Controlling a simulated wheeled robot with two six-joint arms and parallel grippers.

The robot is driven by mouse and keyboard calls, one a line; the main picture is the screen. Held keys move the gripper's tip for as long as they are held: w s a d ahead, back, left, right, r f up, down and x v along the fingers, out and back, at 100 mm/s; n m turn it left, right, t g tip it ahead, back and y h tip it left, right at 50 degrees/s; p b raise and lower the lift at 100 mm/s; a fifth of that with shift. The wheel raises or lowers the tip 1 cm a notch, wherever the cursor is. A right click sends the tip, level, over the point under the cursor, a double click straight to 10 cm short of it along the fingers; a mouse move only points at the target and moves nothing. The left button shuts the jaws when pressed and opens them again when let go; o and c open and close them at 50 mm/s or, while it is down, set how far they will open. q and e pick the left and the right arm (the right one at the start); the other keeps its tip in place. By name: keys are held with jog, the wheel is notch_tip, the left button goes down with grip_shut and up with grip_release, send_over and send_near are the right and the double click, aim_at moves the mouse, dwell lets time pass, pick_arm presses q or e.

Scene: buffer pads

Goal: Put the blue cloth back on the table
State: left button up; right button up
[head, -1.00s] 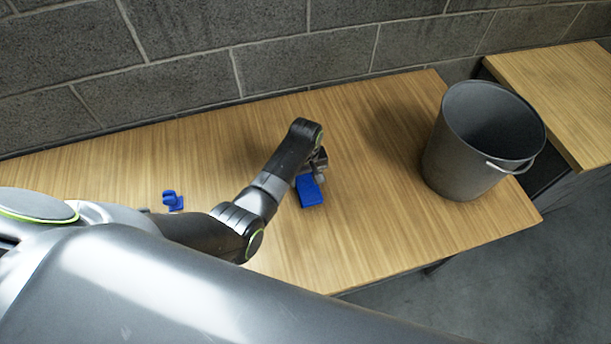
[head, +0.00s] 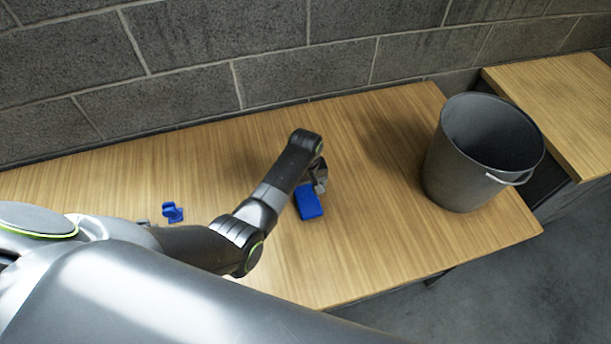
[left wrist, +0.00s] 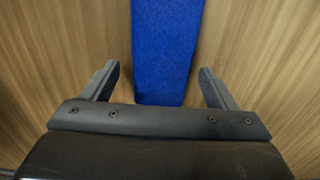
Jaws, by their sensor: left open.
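The blue cloth (head: 309,203) is a folded-looking blue block lying on the wooden table (head: 375,235). It also shows in the left wrist view (left wrist: 167,50), running up between the two fingers. My left gripper (head: 320,185) is at the cloth's upper right end in the head view. In the left wrist view the left gripper (left wrist: 160,82) is open, with a finger on each side of the cloth and a gap of table showing on both sides. My right gripper is not in view.
A grey bucket (head: 455,165) with a metal handle stands on the table's right end. A small blue object (head: 172,212) lies on the left part of the table. A second wooden table (head: 555,105) is at the right, and a block wall (head: 290,60) stands behind.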

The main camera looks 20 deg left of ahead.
aim_at(305, 191)
pick_arm(q)
notch_tip(305, 191, up, 12)
jog(key=shift+f, duration=0.2)
jog(key=shift+f, duration=0.1)
dwell(0.6)
